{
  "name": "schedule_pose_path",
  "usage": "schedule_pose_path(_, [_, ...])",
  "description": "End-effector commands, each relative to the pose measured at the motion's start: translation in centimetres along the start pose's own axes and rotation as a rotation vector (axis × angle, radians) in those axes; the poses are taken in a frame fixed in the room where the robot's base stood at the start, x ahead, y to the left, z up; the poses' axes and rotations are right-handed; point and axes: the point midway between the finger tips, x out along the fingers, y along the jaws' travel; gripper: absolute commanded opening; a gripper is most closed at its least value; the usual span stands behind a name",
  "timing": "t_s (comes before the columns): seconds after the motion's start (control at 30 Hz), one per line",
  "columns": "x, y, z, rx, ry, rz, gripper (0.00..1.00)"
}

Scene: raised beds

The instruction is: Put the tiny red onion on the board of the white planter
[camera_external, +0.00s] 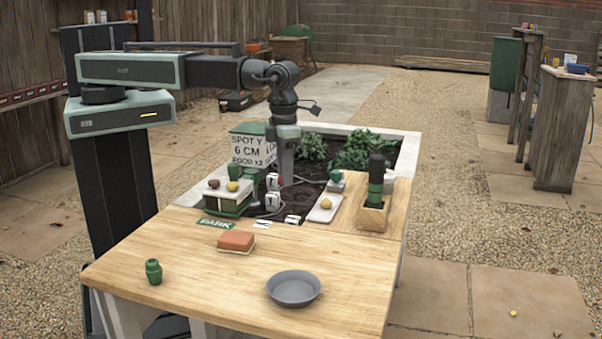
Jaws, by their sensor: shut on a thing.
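My gripper (283,180) points down over the dark soil of the white planter (410,150). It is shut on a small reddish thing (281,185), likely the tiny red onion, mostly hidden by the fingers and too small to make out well. I cannot tell how high it is above the soil. A pale wooden board (345,215) lies at the planter's near right corner, right of my gripper. It bears a white tray with a yellow thing (326,203) and a dark bottle (376,180) in a wooden holder.
A green-and-white box (229,205) with small items is farther left. Leafy plants (355,152) grow behind. A sponge-like block (236,240), grey bowl (293,288) and green jar (153,271) sit on the front table.

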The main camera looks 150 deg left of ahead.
Motion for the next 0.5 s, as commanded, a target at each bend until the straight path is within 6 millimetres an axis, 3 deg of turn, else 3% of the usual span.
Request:
schedule_pose_path(0.3, [2.4,15.2,7.1,-0.145,-0.001,0.003,0.00])
schedule_pose_path(0.4, [2.8,19.1,8.9,-0.214,-0.003,0.002,0.00])
schedule_pose_path(0.5, [3.0,21.6,10.2,-0.258,-0.004,0.003,0.00])
